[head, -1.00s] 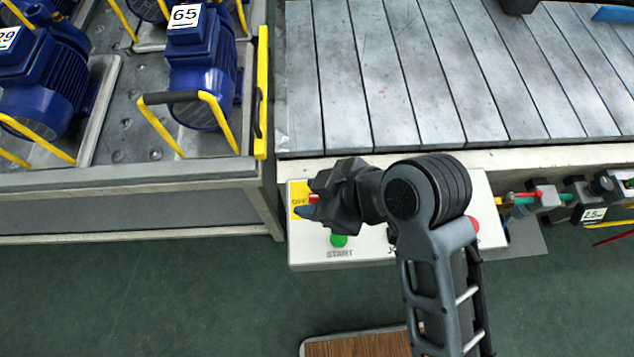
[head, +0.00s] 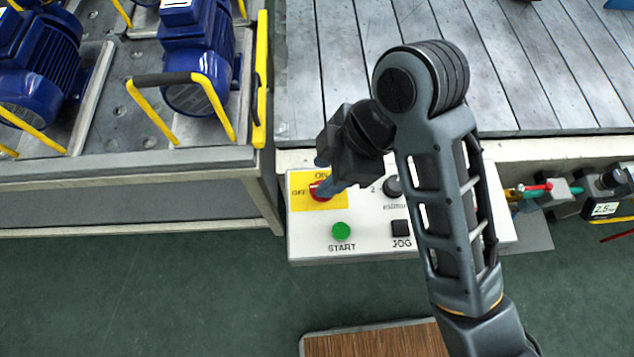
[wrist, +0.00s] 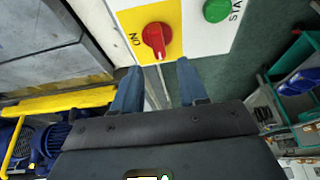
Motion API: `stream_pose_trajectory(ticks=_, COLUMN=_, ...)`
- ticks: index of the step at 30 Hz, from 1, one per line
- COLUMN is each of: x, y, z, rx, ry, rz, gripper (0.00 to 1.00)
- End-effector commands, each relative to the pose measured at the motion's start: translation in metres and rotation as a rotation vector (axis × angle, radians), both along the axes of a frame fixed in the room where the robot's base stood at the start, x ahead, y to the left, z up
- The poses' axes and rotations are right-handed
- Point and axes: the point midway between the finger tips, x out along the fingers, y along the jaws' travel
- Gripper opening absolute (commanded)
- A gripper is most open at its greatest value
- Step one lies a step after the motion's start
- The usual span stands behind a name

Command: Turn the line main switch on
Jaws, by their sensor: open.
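The main switch is a red rotary knob (head: 319,191) on a yellow plate (head: 300,204) at the left end of the white control panel (head: 368,247). ON is printed above it and OFF to its left. In the wrist view the red knob (wrist: 156,38) shows whole, its grip bar pointing roughly down the picture, away from the ON label at its left. This fits the OFF side. My gripper (head: 329,175) is at the switch, its blue fingers partly covering it in the head view. In the wrist view my gripper (wrist: 159,68) is open and empty, with the knob beyond the gap between its fingertips.
A green START button (head: 341,231), a black JOG button (head: 401,228) and a small black knob (head: 392,187) share the panel. A slatted conveyor (head: 330,60) lies behind. A bench with blue pumps (head: 195,60) stands left. Valves and fittings (head: 545,192) are at right.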

Motion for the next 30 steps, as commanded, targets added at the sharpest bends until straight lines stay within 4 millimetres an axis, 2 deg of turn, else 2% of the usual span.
stream_pose_trajectory(ticks=1, x=0.0, y=0.002, z=-0.012, rx=0.0, ry=-0.002, rz=0.001, gripper=0.43)
stream_pose_trajectory(ticks=9, x=0.0, y=0.014, z=-0.038, rx=0.001, ry=0.002, rz=0.001, gripper=0.43)
stream_pose_trajectory(ticks=20, x=0.0, y=0.018, z=-0.042, rx=0.001, ry=0.0, rz=0.0, gripper=0.43)
stream_pose_trajectory(ticks=30, x=0.0, y=0.018, z=-0.042, rx=0.001, ry=0.0, rz=0.0, gripper=0.1)
